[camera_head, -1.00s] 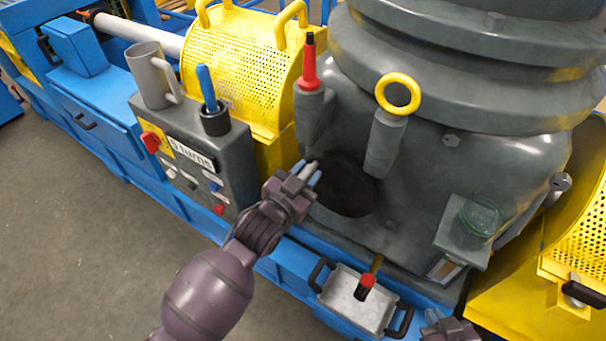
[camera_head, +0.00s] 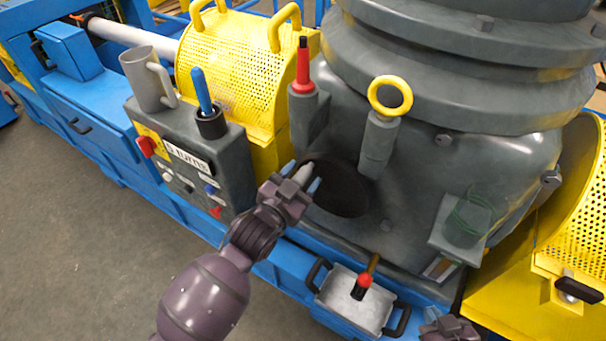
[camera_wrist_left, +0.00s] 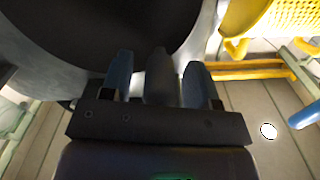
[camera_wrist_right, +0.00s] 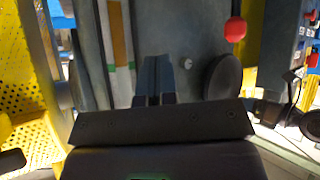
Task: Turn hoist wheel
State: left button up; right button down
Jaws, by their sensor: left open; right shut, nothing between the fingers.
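The hoist wheel appears to be the dark round disc (camera_head: 340,190) low on the front of the big grey machine. A grey peg (camera_head: 304,173) stands out at its left side. My left gripper (camera_head: 301,177) is open in front of the disc, its blue fingertips on either side of the peg. The left wrist view shows the peg (camera_wrist_left: 160,76) between the spread fingers, with the disc (camera_wrist_left: 115,30) behind. My right gripper (camera_wrist_right: 154,76) is shut and empty, and the disc (camera_wrist_right: 223,76) shows beyond it. In the head view only part of the right hand shows, at the bottom edge.
A grey tray (camera_head: 344,305) with black handles and a red-knobbed lever (camera_head: 364,281) is below the disc. The control box (camera_head: 205,165) with a mug (camera_head: 147,80) stands left. A yellow ring handle (camera_head: 390,95) and red-handled tool (camera_head: 303,72) are above.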

pick_arm(q)
jog(key=p+v, duration=0.1)
jog(key=v, duration=0.9)
dwell(0.3)
jog(key=s+a+f+n+g+y, duration=0.1)
jog(key=s+a+f+n+y, duration=0.2)
jog(key=a, duration=0.4)
jog(key=s+a+f+n+y, duration=0.2)
jog(key=a+f+n+y, duration=0.15)
jog(key=a, duration=0.45)
jog(key=s+a+f+n+g+y, duration=0.1)
jog(key=s+a+f, duration=0.2)
jog(key=s, duration=0.3)
jog(key=s+a+f+n+g+y+p, duration=0.1)
jog(key=s+a+f+g+y, duration=0.1)
jog(key=s+a, duration=0.3)
jog(key=shift+s+f, duration=0.65)
jog(key=shift+s, duration=0.05)
jog(key=shift+y, duration=0.25)
